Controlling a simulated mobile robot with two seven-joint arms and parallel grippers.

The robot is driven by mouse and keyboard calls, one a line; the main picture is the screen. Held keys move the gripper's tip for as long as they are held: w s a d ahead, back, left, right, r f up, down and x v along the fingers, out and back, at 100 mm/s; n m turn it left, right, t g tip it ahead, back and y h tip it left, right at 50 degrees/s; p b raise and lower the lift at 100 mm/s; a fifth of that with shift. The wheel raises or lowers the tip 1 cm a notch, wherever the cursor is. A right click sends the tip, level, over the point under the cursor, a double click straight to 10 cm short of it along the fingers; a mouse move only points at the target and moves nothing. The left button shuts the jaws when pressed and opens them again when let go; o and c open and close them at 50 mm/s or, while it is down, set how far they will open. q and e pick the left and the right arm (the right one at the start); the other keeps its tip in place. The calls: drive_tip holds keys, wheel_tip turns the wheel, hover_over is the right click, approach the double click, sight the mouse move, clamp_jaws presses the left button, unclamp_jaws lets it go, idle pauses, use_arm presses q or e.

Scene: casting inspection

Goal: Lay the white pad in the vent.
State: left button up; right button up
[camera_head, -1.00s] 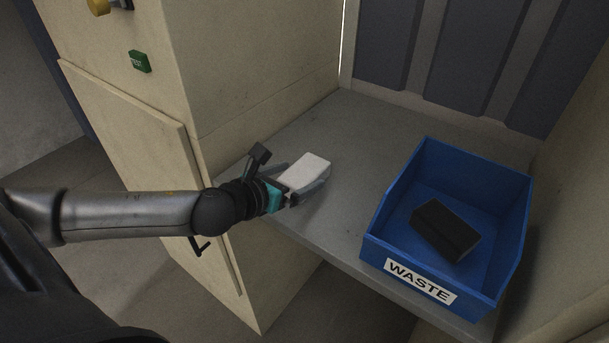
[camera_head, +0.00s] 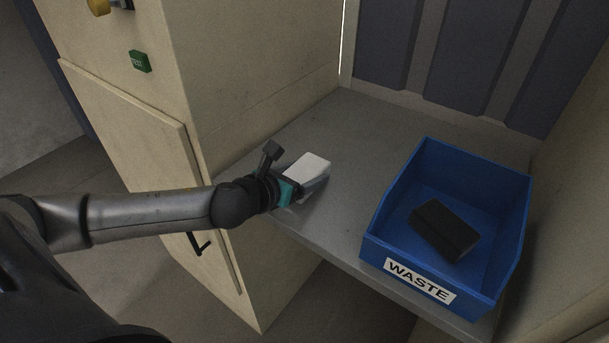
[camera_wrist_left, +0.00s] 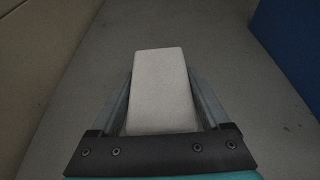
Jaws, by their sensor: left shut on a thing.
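The white pad (camera_head: 309,165) is a pale block at the grey shelf, left of the blue bin. My left gripper (camera_head: 312,178) is shut on it. In the left wrist view the pad (camera_wrist_left: 161,88) lies lengthwise between the two fingers of my left gripper (camera_wrist_left: 161,95). Whether the pad still touches the shelf is hard to tell. No vent can be made out for sure in these views. My right gripper is not in view.
A blue bin (camera_head: 376,229) marked WASTE stands on the grey shelf (camera_head: 375,125) at the right, with a dark block (camera_head: 445,230) inside. A cream cabinet (camera_head: 235,60) with a green button box (camera_head: 139,61) and a door (camera_head: 130,140) stands at the left.

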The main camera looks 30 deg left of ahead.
use_arm(q)
drive_tip(key=c, duration=0.6)
drive_tip(key=shift+c, duration=0.2)
drive_tip(key=shift+r, duration=0.15)
